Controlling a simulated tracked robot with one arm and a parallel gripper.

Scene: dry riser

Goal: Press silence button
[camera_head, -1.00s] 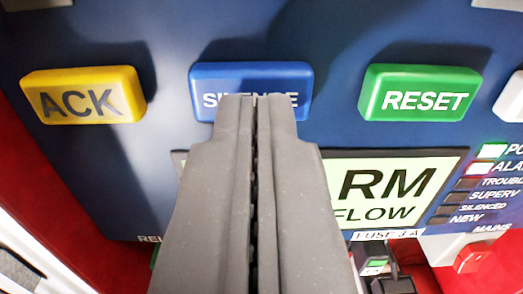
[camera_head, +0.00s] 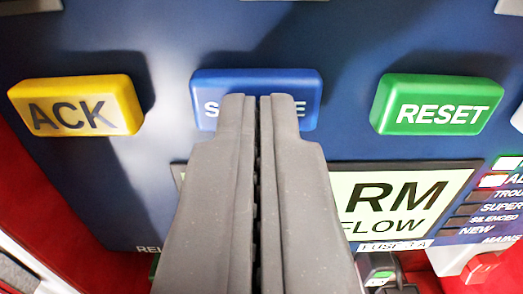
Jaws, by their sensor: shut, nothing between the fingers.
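The blue SILENCE button (camera_head: 256,82) is at the upper middle of the panel. Its lettering is partly hidden behind my fingertips. My gripper (camera_head: 257,100) is shut and empty, its grey fingers pointing up the picture. The fingertips overlap the lower middle of the blue button. I cannot tell whether they touch it.
The yellow ACK button (camera_head: 76,105) is to the left and the green RESET button (camera_head: 437,104) to the right, both on the blue panel (camera_head: 165,60). A pale display (camera_head: 405,200) is partly hidden behind my fingers. Indicator labels line the right side.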

